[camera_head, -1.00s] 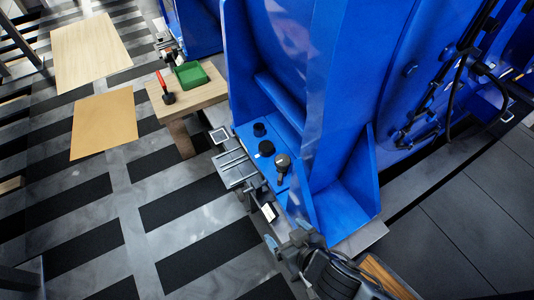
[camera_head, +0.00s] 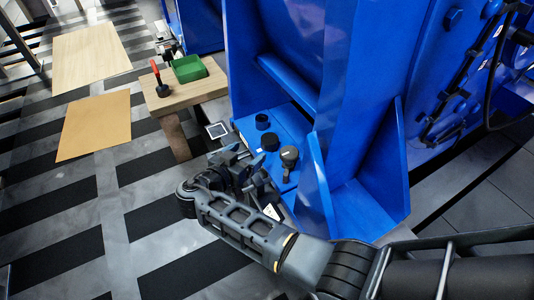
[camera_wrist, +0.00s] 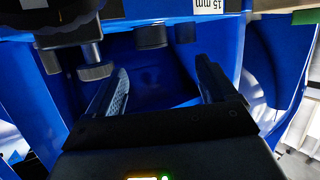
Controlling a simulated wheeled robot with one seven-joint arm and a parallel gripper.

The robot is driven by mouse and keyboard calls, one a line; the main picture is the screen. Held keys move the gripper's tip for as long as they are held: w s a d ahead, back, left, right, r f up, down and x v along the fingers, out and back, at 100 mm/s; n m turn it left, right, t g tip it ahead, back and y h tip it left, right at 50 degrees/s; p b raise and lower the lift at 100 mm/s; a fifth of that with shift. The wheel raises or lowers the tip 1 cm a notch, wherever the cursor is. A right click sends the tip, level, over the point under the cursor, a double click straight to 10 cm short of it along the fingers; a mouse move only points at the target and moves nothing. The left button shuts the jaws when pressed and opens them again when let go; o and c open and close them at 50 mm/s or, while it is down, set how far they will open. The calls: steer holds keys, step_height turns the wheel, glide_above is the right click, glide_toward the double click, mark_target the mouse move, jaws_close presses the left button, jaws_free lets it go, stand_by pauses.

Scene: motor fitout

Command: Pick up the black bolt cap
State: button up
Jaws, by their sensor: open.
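On the blue machine foot, in the head view, are a small black round cap (camera_head: 262,121) at the back and a wider black cap (camera_head: 270,141) in front of it. I cannot tell which is the named bolt cap. A dark knobbed piece (camera_head: 289,157) stands to their right. My gripper (camera_head: 258,168) is just left of and in front of these parts. In the wrist view, my gripper (camera_wrist: 162,68) has its two fingers apart with nothing between them. Beyond the fingertips, dark round pieces (camera_wrist: 150,36) show near the top edge, with another dark cylindrical piece (camera_wrist: 95,70) at left.
Blue upright plates (camera_head: 318,185) rise behind and right of the caps. A small wooden table (camera_head: 205,90) with a green tray (camera_head: 189,68) and a red-handled tool (camera_head: 158,80) stands to the left. A "15 mm" label (camera_wrist: 208,5) shows at the wrist view's top.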

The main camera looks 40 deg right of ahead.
mark_target(264, 144)
steer(key=shift+w+d+f+m+g+h+b, duration=0.2)
steer(key=shift+d+f+m+g+h+b, duration=0.3)
steer(key=shift+f+m+g+h+b, duration=0.3)
steer(key=shift+d+r+m, duration=0.2)
steer(key=shift+d+m, duration=0.1)
steer(key=b+x, duration=0.1)
steer(key=x, duration=0.6)
steer(key=shift+d+f+b, duration=0.15)
steer(key=shift+f+b, duration=0.05)
steer(key=shift+b, duration=0.15)
steer(key=c, duration=1.1)
